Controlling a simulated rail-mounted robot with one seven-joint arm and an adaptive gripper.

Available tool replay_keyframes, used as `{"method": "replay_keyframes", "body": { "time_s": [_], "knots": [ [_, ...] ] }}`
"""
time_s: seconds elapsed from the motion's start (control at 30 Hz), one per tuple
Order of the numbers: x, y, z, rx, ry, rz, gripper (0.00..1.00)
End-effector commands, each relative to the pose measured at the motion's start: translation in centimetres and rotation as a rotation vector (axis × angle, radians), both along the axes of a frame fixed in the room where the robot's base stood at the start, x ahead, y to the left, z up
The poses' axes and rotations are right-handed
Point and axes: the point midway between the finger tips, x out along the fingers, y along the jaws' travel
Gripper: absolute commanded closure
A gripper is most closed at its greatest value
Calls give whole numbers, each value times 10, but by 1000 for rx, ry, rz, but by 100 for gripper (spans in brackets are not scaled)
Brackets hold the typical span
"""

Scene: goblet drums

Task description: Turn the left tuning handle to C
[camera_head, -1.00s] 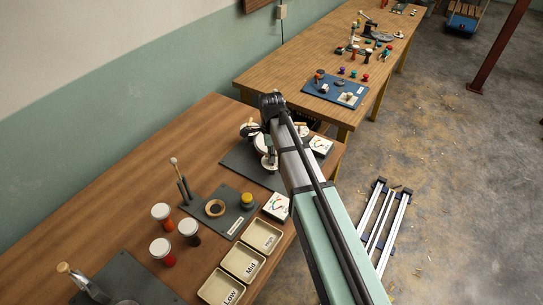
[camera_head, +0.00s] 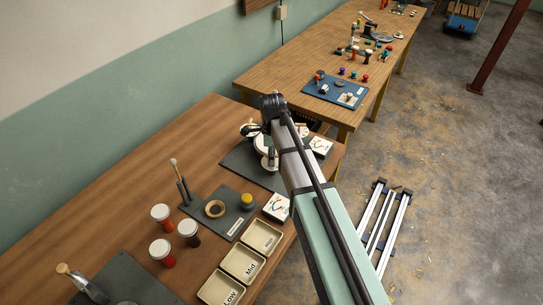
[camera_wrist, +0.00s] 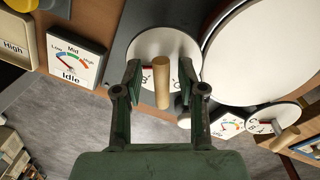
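In the wrist view, a wooden peg handle (camera_wrist: 162,88) stands on a white dial disc (camera_wrist: 163,42). My gripper (camera_wrist: 160,84) is open, with one finger on each side of the peg and a gap on both sides. Small marks show on the disc beside the fingers; one looks like a B, but the fingers partly cover them. A second white disc (camera_wrist: 254,119) with a wooden handle (camera_wrist: 279,139) and letters is at the lower right.
A large round white drum top (camera_wrist: 265,50) fills the upper right of the wrist view. A gauge reading Idle (camera_wrist: 72,62) is at left, and another gauge (camera_wrist: 229,125) lies between the discs. Trays (camera_head: 243,262) and jars (camera_head: 188,232) stand nearer on the bench.

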Motion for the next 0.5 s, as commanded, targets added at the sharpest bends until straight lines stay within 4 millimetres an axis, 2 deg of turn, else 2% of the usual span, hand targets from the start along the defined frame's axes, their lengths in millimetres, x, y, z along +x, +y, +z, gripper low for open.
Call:
{"method": "replay_keyframes", "body": {
  "time_s": [0.3,0.5],
  "knots": [
    [2,0,4,1,-4,1,60],
    [4,0,27,1,-5,1,60]
  ]
}}
